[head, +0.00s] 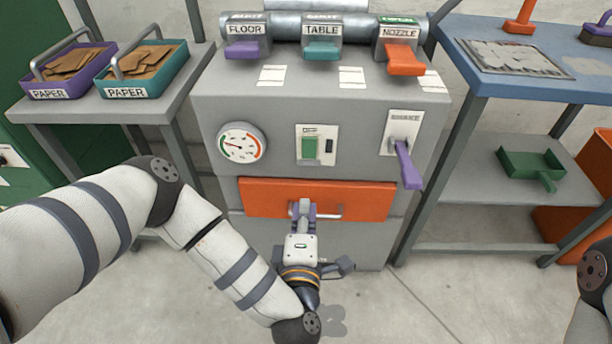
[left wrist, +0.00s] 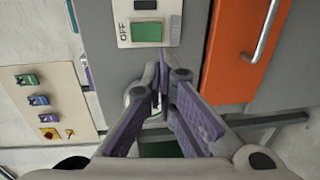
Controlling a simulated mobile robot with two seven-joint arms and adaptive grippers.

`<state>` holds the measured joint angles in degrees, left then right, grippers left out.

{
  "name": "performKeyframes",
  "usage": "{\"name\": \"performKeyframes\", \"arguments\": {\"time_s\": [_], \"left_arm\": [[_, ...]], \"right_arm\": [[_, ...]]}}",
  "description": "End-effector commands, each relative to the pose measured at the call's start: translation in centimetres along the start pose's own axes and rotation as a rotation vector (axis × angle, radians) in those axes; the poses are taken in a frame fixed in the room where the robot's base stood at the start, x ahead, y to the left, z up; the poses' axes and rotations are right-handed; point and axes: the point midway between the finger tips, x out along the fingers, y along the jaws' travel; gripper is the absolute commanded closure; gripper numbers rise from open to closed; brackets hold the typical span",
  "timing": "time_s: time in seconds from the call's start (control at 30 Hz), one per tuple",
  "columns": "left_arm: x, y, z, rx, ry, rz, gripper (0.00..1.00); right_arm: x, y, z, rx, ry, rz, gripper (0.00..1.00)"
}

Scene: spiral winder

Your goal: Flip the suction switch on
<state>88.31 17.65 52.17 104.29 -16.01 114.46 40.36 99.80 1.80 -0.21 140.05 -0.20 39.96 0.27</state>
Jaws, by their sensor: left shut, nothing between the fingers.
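The suction switch (head: 310,148) is a green rocker on a pale plate on the grey machine's front, between the round gauge and the shake lever. In the left wrist view the green rocker (left wrist: 147,32) is near the top centre, beside the word OFF. My left gripper (head: 303,208) is shut and empty. In the head view it overlaps the handle of the orange drawer, below the switch; whether it touches the handle cannot be told. In the left wrist view its purple-padded fingertips (left wrist: 158,78) meet just below the switch plate, apart from the rocker. My right gripper is out of view.
The orange drawer (head: 260,198) has a metal bar handle. The purple shake lever (head: 408,165) juts out right of the switch, and the gauge (head: 242,146) sits left. Floor, table and nozzle levers line the top. Tables flank the machine; paper trays (head: 126,92) stand on the left one.

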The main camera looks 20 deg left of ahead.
Motion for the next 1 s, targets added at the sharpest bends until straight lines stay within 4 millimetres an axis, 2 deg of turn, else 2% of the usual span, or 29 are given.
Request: {"name": "performKeyframes", "arguments": {"time_s": [0.17, 0.27, 0.47, 0.5, 0.6, 0.8, 1.0], "left_arm": [[0.0, 0.1, 0.1, 0.003, -0.003, -0.001, 1.0], [0.2, -0.4, 0.1, 0.005, -0.004, -0.006, 1.0], [2.1, -1.4, 0.1, 0.007, -0.008, -0.013, 1.0], [2.6, -1.2, 0.1, 0.008, -0.008, -0.011, 1.0], [4.9, -0.8, 0.1, 0.007, -0.004, -0.005, 1.0], [9.2, -0.1, 0.1, 0.006, -0.002, -0.002, 1.0], [12.6, -0.1, 0.1, 0.006, -0.004, -0.003, 1.0]], "right_arm": [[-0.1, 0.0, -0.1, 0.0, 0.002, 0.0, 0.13], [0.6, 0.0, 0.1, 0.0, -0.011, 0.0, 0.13], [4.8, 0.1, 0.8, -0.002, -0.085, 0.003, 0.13], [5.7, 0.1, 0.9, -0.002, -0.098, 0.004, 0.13], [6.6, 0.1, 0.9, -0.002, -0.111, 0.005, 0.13], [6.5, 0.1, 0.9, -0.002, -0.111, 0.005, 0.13], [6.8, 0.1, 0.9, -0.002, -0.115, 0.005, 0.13]]}}
